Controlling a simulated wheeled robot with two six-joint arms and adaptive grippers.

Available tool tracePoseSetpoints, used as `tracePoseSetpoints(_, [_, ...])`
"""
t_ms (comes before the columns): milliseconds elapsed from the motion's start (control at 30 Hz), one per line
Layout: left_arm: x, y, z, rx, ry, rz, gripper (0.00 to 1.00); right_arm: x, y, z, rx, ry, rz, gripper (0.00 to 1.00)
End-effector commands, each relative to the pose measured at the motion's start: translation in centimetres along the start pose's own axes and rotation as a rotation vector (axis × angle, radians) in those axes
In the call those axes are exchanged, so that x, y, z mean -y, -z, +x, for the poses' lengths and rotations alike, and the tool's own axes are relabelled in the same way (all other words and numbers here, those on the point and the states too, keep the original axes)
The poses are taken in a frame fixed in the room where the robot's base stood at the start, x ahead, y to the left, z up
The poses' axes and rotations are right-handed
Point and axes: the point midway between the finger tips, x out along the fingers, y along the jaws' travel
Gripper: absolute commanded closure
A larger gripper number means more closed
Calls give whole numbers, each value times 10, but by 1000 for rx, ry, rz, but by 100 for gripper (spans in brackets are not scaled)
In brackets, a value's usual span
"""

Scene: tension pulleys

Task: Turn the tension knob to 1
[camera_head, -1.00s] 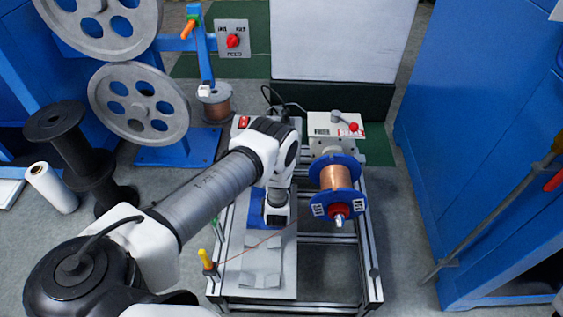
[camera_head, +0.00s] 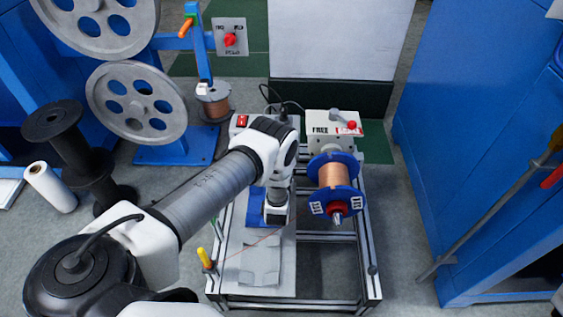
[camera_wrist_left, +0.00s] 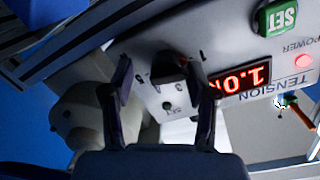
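In the left wrist view, the black tension knob (camera_wrist_left: 170,67) sits on a light grey panel (camera_wrist_left: 228,60) with scale marks around it. The panel is seen tilted and nearly upside down. Its red display (camera_wrist_left: 240,82) reads 1.0, with a unit letter partly hidden by a finger. My left gripper (camera_wrist_left: 158,85) is open, its two dark fingers on either side of the knob. A gap shows at the left finger; I cannot tell whether the right finger touches. In the head view the fingertips are hidden beneath my left wrist. My right gripper is not in view.
A copper spool (camera_head: 333,177) with blue flanges and a FREE-marked box with a red-tipped lever (camera_head: 343,120) stand right of my wrist. A yellow-topped post (camera_head: 204,258) stands front left.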

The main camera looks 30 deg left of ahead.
Motion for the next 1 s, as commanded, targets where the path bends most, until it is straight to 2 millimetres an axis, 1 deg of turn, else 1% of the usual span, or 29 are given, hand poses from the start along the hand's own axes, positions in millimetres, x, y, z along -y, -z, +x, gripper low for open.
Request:
tracePoseSetpoints(267, [2,1,1,-1,6,-1,43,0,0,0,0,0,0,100])
tracePoseSetpoints(367, [2,0,-6,1,5,-1,43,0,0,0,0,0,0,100])
tracePoseSetpoints(467, [1,0,-24,2,2,1,43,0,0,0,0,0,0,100])
tracePoseSetpoints(700, [-1,0,-86,1,-1,1,43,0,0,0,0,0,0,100])
tracePoseSetpoints(800, [-1,1,-105,0,-1,1,43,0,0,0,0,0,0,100])
tracePoseSetpoints(900, [-1,1,-116,-1,1,1,43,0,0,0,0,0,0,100])
tracePoseSetpoints(1000, [-1,1,-120,-1,1,0,43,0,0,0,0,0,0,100])
